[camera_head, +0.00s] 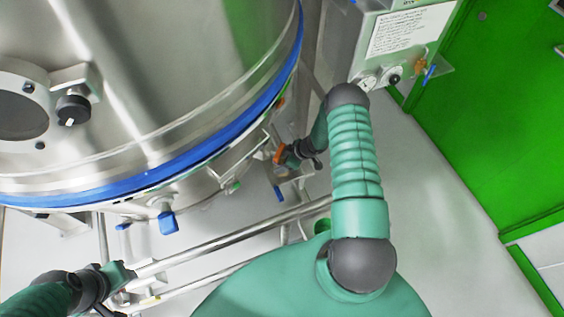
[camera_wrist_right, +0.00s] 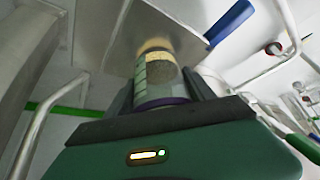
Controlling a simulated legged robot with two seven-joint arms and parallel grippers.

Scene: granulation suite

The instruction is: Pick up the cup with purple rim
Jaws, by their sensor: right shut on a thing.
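The cup with the purple rim (camera_wrist_right: 158,76) shows in the right wrist view, a clear cup with grainy tan contents and markings on its side. Its purple rim faces the palm side of my right gripper (camera_wrist_right: 163,88). The two dark fingers are shut on the cup, one on each side. In the head view my right gripper (camera_head: 282,160) is small, beside the steel vessel's lower edge, and the cup cannot be made out clearly there. My left gripper (camera_head: 122,277) is at the lower left near steel rails; its fingers are too unclear to read.
A large steel vessel (camera_head: 190,60) with a blue band fills the upper left. A metal plate (camera_wrist_right: 112,32) stands close beyond the cup in the right wrist view. Steel rails (camera_head: 230,238) run below the vessel. A control box (camera_head: 395,45) and green door (camera_head: 500,110) stand right; grey floor lies between.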

